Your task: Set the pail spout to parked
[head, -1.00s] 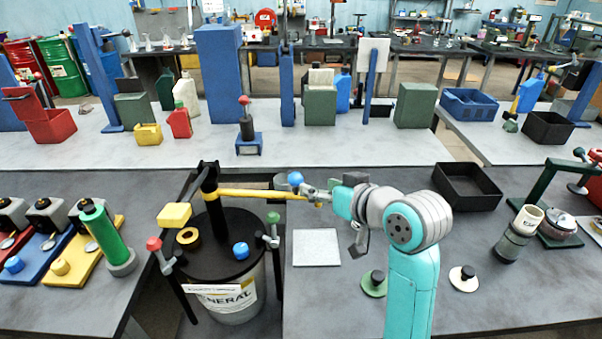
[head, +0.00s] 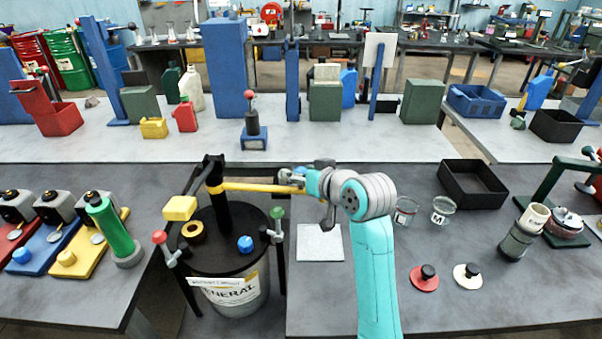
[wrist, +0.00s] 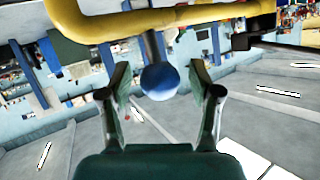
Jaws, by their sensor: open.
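The pail (head: 232,293) stands in a gap at the bench front, with a black lid and a black post (head: 213,187). Its yellow spout (head: 255,188) reaches right from the post toward my gripper (head: 302,177); its far end is partly covered by the gripper. In the wrist view the spout (wrist: 125,24) crosses the top, and a blue ball knob (wrist: 160,81) on a short stem hangs from it. My gripper (wrist: 161,78) is open, with one finger on each side of the knob. A gap shows on both sides.
A yellow block (head: 180,208) and two levers with red and green knobs flank the lid. A grey plate (head: 320,243) lies below the arm. Clear cups (head: 442,209), a red disc (head: 424,279) and a black tray (head: 473,184) are to the right.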

